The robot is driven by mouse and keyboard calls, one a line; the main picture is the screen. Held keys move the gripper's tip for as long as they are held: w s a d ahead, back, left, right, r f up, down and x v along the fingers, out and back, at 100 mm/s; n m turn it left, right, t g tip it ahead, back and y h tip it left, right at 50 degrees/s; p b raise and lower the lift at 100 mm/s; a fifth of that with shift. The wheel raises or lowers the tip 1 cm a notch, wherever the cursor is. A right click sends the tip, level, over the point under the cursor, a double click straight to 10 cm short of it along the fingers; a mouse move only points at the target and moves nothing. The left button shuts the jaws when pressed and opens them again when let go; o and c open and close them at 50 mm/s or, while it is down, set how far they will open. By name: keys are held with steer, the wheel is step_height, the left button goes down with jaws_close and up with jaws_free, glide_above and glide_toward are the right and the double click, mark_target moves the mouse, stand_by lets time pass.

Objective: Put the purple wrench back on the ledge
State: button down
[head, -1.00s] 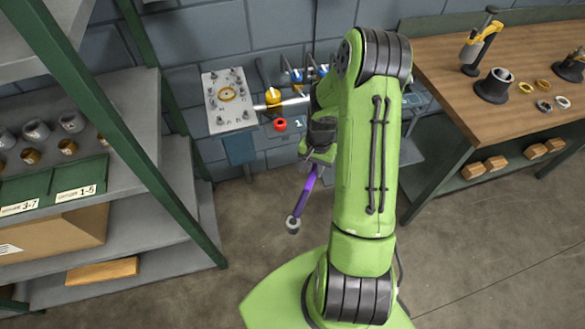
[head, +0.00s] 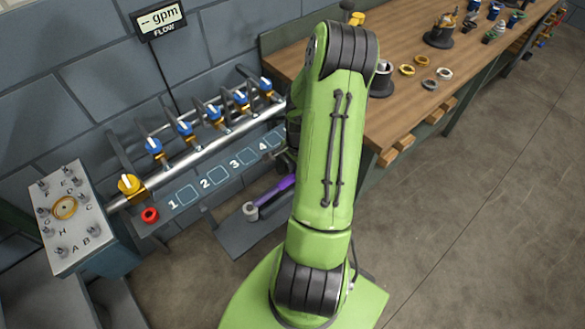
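The purple wrench (head: 276,193) has a purple handle and a grey ring-shaped head (head: 251,211). It points down-left from my gripper (head: 286,163), in front of the lower grey shelf (head: 236,240). The handle's far end is hidden behind my green arm. My gripper is mostly hidden by the arm too; it appears shut on the wrench handle. A grey ledge (head: 200,205) with squares marked 1 to 4 runs along the wall above the lower shelf. I cannot tell whether the wrench touches the lower shelf.
A pipe (head: 200,152) with several blue valves and a yellow valve (head: 129,185) runs above the ledge. A red ring (head: 150,215) lies at its left end. A lettered panel (head: 68,222) stands left, a wooden workbench (head: 400,105) right. A flow display (head: 160,18) hangs above.

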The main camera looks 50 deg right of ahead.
steer(key=shift+w+d+f+b, duration=0.1)
steer(key=shift+f+b, duration=2.05)
steer(key=shift+f, duration=0.95)
steer(key=c, duration=0.9)
jaws_free()
steer(key=shift+c, duration=0.2)
step_height(320, 180, up, 16)
steer(key=p, duration=0.3)
steer(key=shift+d, duration=0.2)
